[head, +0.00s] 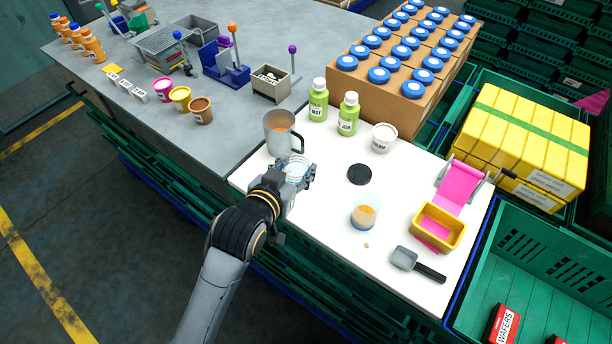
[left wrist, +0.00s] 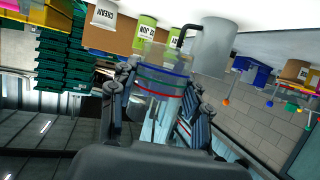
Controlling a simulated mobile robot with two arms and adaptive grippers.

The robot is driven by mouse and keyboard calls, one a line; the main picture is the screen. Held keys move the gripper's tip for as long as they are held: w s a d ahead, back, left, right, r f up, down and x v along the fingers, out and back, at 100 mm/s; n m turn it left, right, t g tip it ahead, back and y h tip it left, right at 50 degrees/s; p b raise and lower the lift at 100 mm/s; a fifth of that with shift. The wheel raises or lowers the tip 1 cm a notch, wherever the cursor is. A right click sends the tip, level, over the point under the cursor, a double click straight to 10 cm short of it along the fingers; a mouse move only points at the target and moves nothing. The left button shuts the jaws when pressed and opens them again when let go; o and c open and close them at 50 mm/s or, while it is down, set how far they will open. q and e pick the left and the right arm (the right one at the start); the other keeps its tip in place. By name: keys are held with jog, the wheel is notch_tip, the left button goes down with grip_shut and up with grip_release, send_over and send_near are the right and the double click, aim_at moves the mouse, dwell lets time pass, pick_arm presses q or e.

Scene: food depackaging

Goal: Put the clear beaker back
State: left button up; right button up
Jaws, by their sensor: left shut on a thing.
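The clear beaker (head: 295,167) is a see-through cup, seen over the left end of the white board in the head view. My left gripper (head: 299,177) is shut on it, and the gripper partly hides it. In the left wrist view the beaker (left wrist: 162,82) sits between the fingers, with blue, red and green rings around it. I cannot tell whether it touches the board. A second see-through cup (head: 364,217) with orange contents stands on the board to the right. My right gripper is not in view.
A grey metal mug (head: 280,132) stands just beyond the held beaker. Two green bottles (head: 348,114), a white cup (head: 383,138) and a black disc (head: 359,174) are on the white board (head: 315,222). A yellow tray (head: 438,226) and grey scoop (head: 417,263) lie at the right.

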pick_arm(q)
send_over(306, 189)
notch_tip(306, 189, down, 5)
jog(key=shift+s, duration=0.1)
notch_tip(306, 189, down, 3)
jog(key=shift+p, duration=0.65)
jog(key=shift+f, duration=0.2)
jog(key=shift+f, duration=0.2)
jog(key=o, duration=1.2)
jog(key=shift+r, duration=0.1)
